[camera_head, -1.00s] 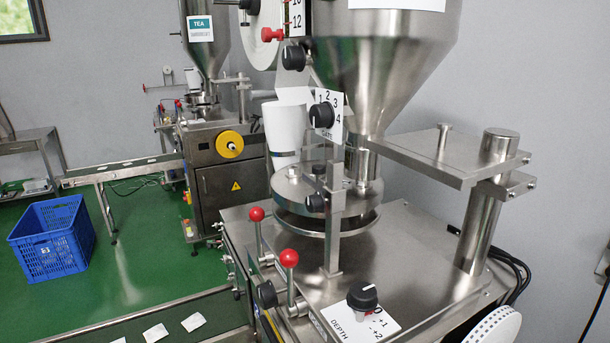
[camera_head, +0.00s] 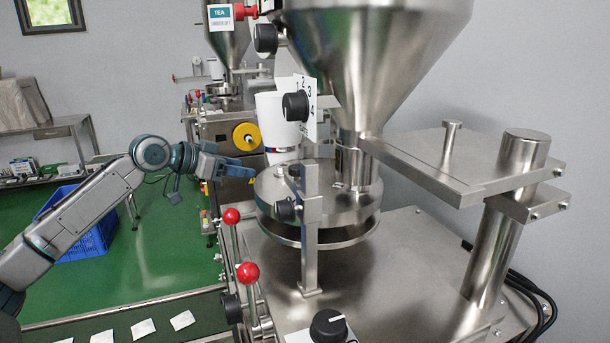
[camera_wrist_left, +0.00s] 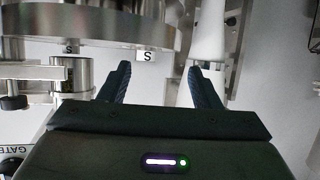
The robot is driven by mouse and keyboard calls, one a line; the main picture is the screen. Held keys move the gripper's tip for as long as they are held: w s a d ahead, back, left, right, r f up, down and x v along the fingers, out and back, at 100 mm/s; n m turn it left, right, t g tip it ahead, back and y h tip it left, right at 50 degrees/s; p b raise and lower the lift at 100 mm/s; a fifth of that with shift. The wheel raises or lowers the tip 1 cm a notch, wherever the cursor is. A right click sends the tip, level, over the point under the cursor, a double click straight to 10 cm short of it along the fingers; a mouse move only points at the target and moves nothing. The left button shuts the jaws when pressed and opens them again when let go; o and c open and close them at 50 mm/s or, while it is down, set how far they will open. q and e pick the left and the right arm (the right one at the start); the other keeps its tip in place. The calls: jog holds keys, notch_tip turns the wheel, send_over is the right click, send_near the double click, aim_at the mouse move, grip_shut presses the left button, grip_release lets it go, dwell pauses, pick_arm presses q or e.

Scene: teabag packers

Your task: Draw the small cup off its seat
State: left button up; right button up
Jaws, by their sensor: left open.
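In the left wrist view, a short shiny metal cup (camera_wrist_left: 70,78) with a white "S" tag sits against the round metal plate (camera_wrist_left: 60,45), left of my fingers. Another "S" tag (camera_wrist_left: 147,56) shows by the plate, between my fingertips. In the head view, a metal cylinder (camera_head: 352,165) stands on the round plate (camera_head: 265,187) under the hopper; I cannot tell if it is the same cup. My left gripper (camera_head: 247,166) is open and empty, just left of the plate. Its two dark fingers (camera_wrist_left: 158,67) are apart and clear of the cup.
A white tapered tube (camera_head: 277,120) stands behind the plate. The hopper (camera_head: 385,60) hangs above.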

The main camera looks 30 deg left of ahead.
aim_at(278, 166)
pick_arm(q)
jog(key=shift+m+h, duration=0.4)
jog(key=w+d+p, duration=0.1)
jog(key=w+d+r+p, duration=0.1)
jog(key=d+p, duration=0.1)
jog(key=shift+w+d+p, duration=0.2)
jog(key=shift+w+p, duration=0.1)
jog(key=shift+w, duration=0.05)
jog(key=shift+w+d+f, duration=0.1)
jog(key=shift+w+f, duration=0.1)
jog(key=shift+w, duration=0.05)
jog(key=shift+w+d+p, duration=0.2)
jog(key=shift+w+p, duration=0.1)
jog(key=shift+p, duration=0.3)
jog(key=p+x, duration=0.2)
jog(key=x, duration=0.1)
jog(key=shift+w+d+f+p, duration=0.2)
jog(key=shift+w+p, duration=0.1)
jog(key=shift+w+d+f, duration=0.15)
jog(key=shift+w+f, duration=0.05)
jog(key=shift+w, duration=0.05)
pick_arm(e)
notch_tip(278, 166, up, 7)
jog(key=s+a, duration=0.1)
jog(key=s, duration=0.1)
jog(key=shift+s+a+r, duration=0.15)
jog(key=shift+s+a, duration=0.1)
jog(key=shift+a, duration=0.05)
